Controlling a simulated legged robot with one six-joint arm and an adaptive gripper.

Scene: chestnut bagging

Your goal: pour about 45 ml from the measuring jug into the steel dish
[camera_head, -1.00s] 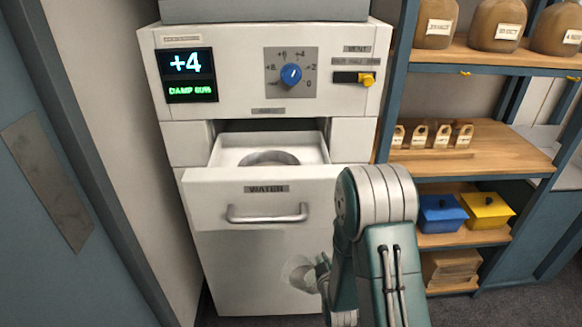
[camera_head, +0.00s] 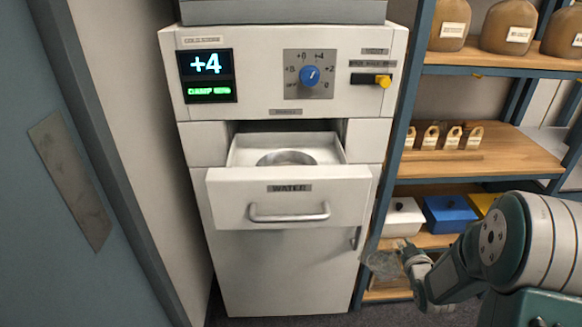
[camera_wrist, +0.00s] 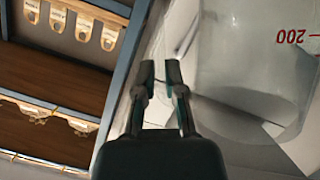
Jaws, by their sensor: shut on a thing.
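The clear measuring jug (camera_head: 383,265) hangs in front of the right side of the cabinet, below the drawer's height in the picture. My gripper (camera_head: 405,250) is shut on it from the right. In the wrist view the jug (camera_wrist: 250,65) fills the right side, with a red 200 mark, and my fingertips (camera_wrist: 160,72) are close together beside its wall. The exact grip on the handle and the water level are hard to see. The steel dish (camera_head: 286,159) sits in the open drawer marked WATER (camera_head: 290,208); its lower part is hidden by the drawer front.
The white cabinet (camera_head: 280,270) shows +4 on its display (camera_head: 206,64) and has a blue dial (camera_head: 310,76). A shelf rack (camera_head: 490,160) stands at the right, with tags, jars and lidded boxes (camera_head: 450,213). A wall closes off the left. The space before the drawer is clear.

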